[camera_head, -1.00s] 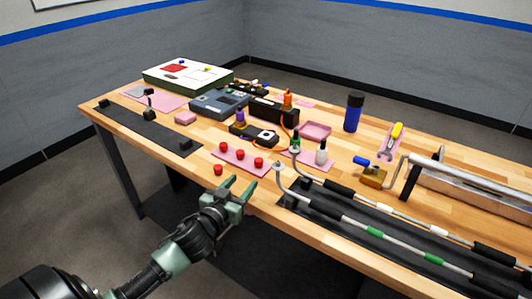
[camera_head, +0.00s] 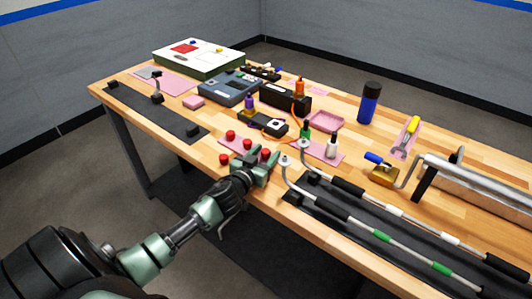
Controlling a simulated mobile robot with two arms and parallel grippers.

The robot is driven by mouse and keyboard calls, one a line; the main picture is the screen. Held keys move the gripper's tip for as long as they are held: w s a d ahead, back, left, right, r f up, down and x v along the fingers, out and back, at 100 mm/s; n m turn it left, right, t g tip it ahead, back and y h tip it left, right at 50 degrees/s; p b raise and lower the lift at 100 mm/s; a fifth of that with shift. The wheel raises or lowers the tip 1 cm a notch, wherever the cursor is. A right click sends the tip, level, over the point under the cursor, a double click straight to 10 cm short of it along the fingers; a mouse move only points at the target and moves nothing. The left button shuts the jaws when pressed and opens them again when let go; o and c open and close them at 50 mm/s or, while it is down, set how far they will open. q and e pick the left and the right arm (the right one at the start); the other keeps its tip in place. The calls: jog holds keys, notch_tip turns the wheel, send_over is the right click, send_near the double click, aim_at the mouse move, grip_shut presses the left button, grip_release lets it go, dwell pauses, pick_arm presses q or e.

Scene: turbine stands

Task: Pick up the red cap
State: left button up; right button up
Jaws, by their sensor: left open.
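Several red caps are near the table's front edge. A third red cap (camera_head: 224,158) sits at the mat's front left, by the table edge. A further red cap (camera_head: 265,153) shows at the fingers of my left gripper (camera_head: 263,155). The gripper is open and appears to have its fingers around or just above this cap; contact is not clear. The gripper hides part of the mat. My right gripper is out of view.
Behind the caps is a black box (camera_head: 262,124) with an orange cable. Green and white bottles (camera_head: 331,146) stand to the right. Metal rods with hooked ends (camera_head: 287,170) lie close to the gripper's right. A dark strip (camera_head: 150,110) lies left.

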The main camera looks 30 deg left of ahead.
pick_arm(q)
grip_shut()
dwell(1.4)
